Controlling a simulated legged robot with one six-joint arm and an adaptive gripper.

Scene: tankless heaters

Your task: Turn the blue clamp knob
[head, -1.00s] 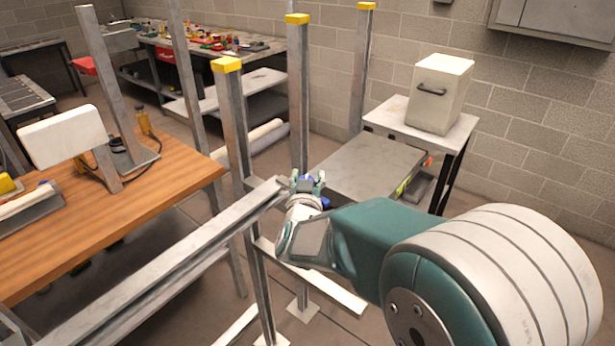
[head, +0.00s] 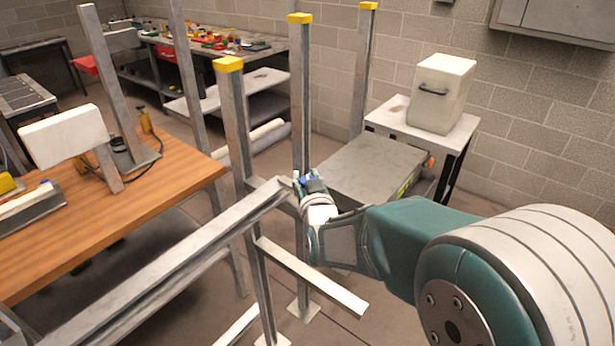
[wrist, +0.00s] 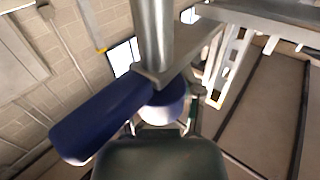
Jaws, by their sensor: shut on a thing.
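The blue clamp knob (wrist: 100,115) fills the middle left of the wrist view as a long dark-blue handle with a rounded hub, beside a grey metal post (wrist: 153,35). My gripper (wrist: 162,122) is shut on the knob around its hub, with parts of thin fingers showing on both sides. My dark palm hides the lower part of the grip. In the head view my gripper (head: 306,185) is at the far end of my arm, beside the metal frame's rail, and only a small bit of blue (head: 310,179) shows there.
The metal frame (head: 235,130) has upright posts with yellow caps and a long rail (head: 170,265) running to the lower left. A wooden table (head: 120,210) stands at left. A grey bench (head: 370,165) and a white box (head: 440,93) stand behind my gripper.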

